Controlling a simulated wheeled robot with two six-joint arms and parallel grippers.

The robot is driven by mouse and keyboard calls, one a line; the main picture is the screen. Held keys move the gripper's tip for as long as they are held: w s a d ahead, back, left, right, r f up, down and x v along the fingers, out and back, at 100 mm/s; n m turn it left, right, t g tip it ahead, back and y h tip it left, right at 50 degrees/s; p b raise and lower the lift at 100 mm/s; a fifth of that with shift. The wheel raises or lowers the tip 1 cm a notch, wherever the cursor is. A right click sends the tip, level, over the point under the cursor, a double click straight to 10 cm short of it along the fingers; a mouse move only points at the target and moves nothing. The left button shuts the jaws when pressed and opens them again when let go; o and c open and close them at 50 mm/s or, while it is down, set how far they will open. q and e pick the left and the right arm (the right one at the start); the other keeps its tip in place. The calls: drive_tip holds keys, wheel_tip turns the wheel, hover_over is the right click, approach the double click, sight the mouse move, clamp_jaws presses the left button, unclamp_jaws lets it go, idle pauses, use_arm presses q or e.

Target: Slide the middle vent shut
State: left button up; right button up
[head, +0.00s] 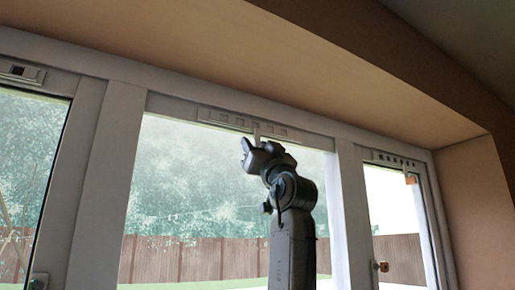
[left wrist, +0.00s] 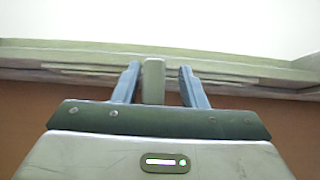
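The middle vent (head: 232,120) is a pale strip on the top rail of the middle window, with a row of small slots. Its slider tab (head: 256,131) hangs down just above my left gripper (head: 254,149). In the left wrist view the pale tab (left wrist: 153,82) stands between the two blue-grey fingers of my left gripper (left wrist: 160,83). The fingers are apart, with a visible gap on each side of the tab, wider on the right. The vent strip (left wrist: 85,69) runs across behind them. My right gripper is in neither view.
A right vent (head: 392,160) with dark slots sits over the right window, and a left vent (head: 20,72) over the left one. The window reveal (head: 290,65) overhangs the rail closely. White frame posts (head: 105,170) flank the middle pane.

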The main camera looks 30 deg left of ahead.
use_arm(q)
drive_tip(key=shift+d+f+b, duration=0.25)
drive_tip(key=shift+f+b, duration=0.1)
drive_tip(key=shift+f, duration=0.05)
drive_tip(key=b+v, duration=0.6)
drive_tip(key=v, duration=0.4)
drive_tip(key=shift+s+r, duration=0.1)
drive_tip(key=shift+s, duration=0.05)
